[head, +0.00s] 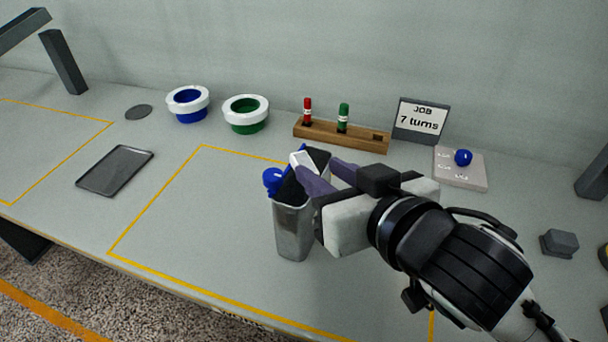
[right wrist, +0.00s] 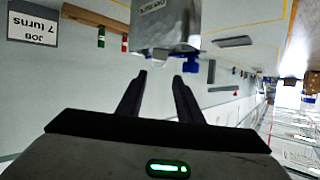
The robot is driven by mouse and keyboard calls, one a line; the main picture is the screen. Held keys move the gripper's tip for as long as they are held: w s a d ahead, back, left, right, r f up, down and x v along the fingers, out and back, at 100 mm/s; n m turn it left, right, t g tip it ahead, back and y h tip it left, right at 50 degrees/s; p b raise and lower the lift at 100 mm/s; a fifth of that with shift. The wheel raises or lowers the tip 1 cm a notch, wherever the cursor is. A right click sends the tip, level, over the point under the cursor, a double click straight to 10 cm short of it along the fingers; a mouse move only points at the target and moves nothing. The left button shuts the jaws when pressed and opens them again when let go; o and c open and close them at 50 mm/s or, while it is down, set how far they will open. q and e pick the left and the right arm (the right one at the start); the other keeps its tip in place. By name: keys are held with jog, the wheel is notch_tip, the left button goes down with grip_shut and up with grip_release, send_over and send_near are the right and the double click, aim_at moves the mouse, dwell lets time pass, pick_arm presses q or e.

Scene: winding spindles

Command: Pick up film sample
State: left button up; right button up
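My right gripper (head: 303,176) is at the mouth of a grey metal bin (head: 292,232) that stands upright near the middle of the table. Its dark fingers also show in the right wrist view (right wrist: 160,77), apart, with nothing clearly clamped between them. The bin (right wrist: 165,28) appears upside down there, with lettering on its side. A small white piece (head: 301,158) shows between the fingertips in the head view; I cannot tell whether it is the film sample. A blue item (head: 272,180) sticks out of the bin's left side. My left gripper is not in view.
A blue spool (head: 188,113) and a green spool (head: 246,128), both white-rimmed, stand at the back. A wooden rack (head: 322,135) holds red and green markers. A sign (head: 420,121) reads "JOB 7 turns". A dark tray (head: 116,171) lies left. The yellow-outlined area left of the bin is clear.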

aim_at(301, 157)
jog(key=x, duration=0.8)
jog(key=shift+w+d+f, duration=0.1)
jog(key=shift+d+f, duration=0.05)
jog(key=shift+f, duration=0.1)
jog(key=c, duration=0.8)
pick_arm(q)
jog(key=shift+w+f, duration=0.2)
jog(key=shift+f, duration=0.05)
pick_arm(e)
grip_shut()
pick_arm(q)
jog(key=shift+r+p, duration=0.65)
jog(key=shift+p, duration=0.2)
pick_arm(e)
notch_tip(301, 157, up, 10)
jog(key=shift+d, duration=0.1)
